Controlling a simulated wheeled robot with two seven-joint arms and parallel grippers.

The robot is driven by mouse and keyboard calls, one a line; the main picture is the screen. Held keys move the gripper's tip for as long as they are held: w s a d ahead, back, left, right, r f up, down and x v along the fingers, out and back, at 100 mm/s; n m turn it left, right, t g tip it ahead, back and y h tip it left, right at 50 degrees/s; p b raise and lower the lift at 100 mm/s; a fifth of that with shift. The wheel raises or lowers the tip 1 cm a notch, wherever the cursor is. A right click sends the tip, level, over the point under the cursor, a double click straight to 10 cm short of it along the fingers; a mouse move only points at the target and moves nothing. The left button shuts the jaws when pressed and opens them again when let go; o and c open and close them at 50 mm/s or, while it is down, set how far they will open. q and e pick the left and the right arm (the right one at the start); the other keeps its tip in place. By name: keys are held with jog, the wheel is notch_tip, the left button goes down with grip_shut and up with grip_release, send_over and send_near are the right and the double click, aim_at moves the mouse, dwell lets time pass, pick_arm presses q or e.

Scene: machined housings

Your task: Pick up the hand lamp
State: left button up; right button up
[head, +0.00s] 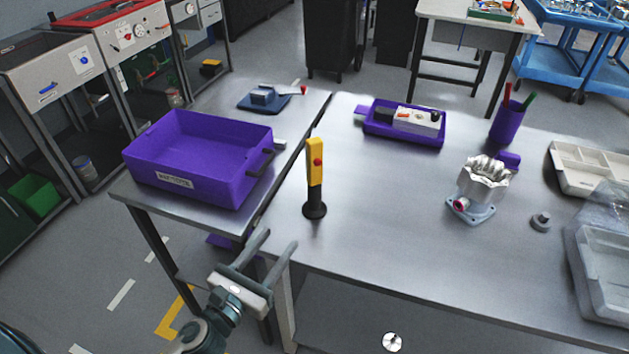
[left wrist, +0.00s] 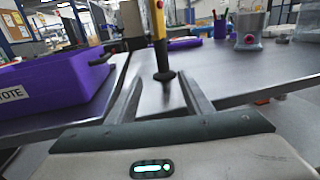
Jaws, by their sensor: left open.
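The hand lamp (head: 315,172) is yellow with a red button and a black round base. It stands upright near the left front part of the main metal table. In the left wrist view, the hand lamp (left wrist: 159,45) is straight beyond the fingers, its top cut off by the frame. My left gripper (head: 275,246) is open and empty, short of the lamp and at the front edge of the tables. In the left wrist view, my left gripper (left wrist: 160,88) has its two fingers spread apart with nothing between them. My right gripper is not in view.
A purple bin (head: 190,165) stands on the side table left of the lamp. Farther on the main table (head: 390,215) are a purple tray (head: 376,132), a purple pen cup (head: 507,122) and a metal housing (head: 482,185).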

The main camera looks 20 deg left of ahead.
pick_arm(q)
jog(key=shift+w+d+r, duration=0.1)
jog(key=shift+w+r, duration=0.05)
jog(key=shift+w, duration=0.55)
jog(key=p, duration=0.2)
send_near(311, 200)
jog(key=shift+w+a, duration=0.2)
jog(key=shift+w, duration=0.25)
jog(key=w, duration=0.2)
jog(key=w+d+p, duration=0.1)
jog(key=w, duration=0.1)
jog(key=shift+w, duration=0.4)
jog(key=shift+w+d, duration=0.1)
jog(key=shift+w, duration=0.2)
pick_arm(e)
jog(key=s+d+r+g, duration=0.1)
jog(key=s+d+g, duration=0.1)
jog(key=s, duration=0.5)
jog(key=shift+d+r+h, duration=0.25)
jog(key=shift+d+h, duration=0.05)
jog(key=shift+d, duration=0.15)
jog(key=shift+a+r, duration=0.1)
